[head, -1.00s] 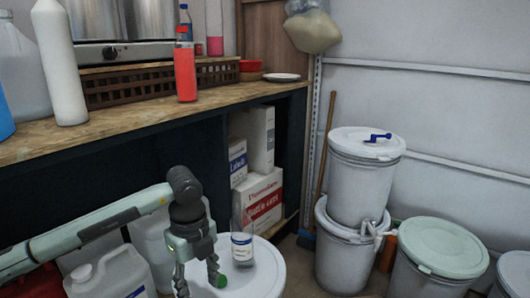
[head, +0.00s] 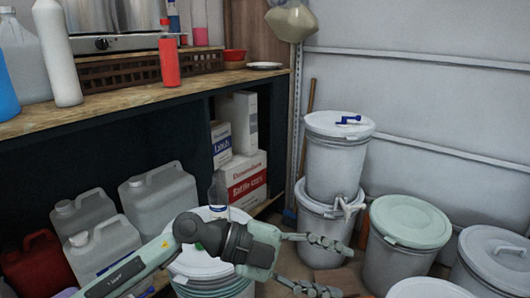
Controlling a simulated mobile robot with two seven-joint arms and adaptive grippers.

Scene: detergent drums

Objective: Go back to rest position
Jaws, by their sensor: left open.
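My left arm comes in from the lower left. My left gripper (head: 335,268) points right, with its two dark fingers spread apart and nothing between them. It is in front of the stacked white drums, near the bottom middle. My right gripper is not in view.
Two white drums (head: 335,160) are stacked near the wall, the top one with a blue handle (head: 348,120) on its lid. A green-lidded drum (head: 410,222) and other drums stand right. Several jugs (head: 158,205) sit left under the wooden counter (head: 120,103).

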